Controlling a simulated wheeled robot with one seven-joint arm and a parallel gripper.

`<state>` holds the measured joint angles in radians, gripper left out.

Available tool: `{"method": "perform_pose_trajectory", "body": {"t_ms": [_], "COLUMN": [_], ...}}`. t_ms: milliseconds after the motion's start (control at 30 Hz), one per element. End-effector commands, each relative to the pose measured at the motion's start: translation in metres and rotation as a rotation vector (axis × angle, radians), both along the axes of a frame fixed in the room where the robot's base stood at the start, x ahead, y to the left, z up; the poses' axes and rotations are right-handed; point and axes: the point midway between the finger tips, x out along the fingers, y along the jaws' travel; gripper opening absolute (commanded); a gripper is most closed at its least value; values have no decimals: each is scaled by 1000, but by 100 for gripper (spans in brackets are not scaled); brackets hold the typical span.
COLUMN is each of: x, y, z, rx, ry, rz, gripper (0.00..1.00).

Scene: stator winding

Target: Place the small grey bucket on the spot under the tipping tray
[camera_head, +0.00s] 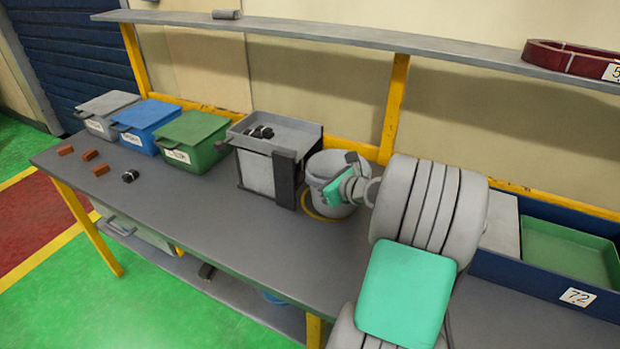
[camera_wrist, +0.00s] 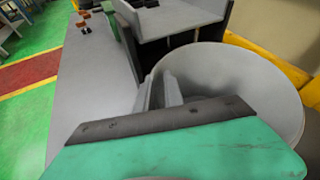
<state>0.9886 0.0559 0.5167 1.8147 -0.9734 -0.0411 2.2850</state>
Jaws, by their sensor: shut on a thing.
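The small grey bucket (camera_head: 322,170) stands beside the right side of the tipping tray unit, at a yellow ring marking (camera_head: 316,214) on the bench. In the wrist view the bucket (camera_wrist: 235,75) is large, upright and looks empty inside. My gripper (camera_head: 340,189) is at the bucket's near right side and is shut on its rim; the fingers (camera_wrist: 165,92) show at the bucket's left edge in the wrist view. Whether the bucket's base touches the bench is hard to tell.
Grey (camera_head: 107,105), blue (camera_head: 146,117) and green (camera_head: 192,133) lidded bins stand at the back left. Several orange blocks (camera_head: 89,155) and a dark part (camera_head: 130,176) lie at the left. A blue tray (camera_head: 545,285) is at the right. The front middle of the bench is clear.

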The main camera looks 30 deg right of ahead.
Motion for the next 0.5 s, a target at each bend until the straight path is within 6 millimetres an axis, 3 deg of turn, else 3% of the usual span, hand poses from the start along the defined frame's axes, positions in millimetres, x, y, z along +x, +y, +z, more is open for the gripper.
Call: {"method": "perform_pose_trajectory", "body": {"t_ms": [133, 200, 433, 467, 500], "x": [32, 28, 28, 28, 28], "y": [6, 4, 4, 4, 4], "z": [3, -10, -11, -13, -13], "rx": [-2, 3, 0, 2, 2], "ry": [-2, 3, 0, 1, 1], "rz": [5, 0, 0, 0, 0], "gripper": [0, 0, 0, 13, 17]}}
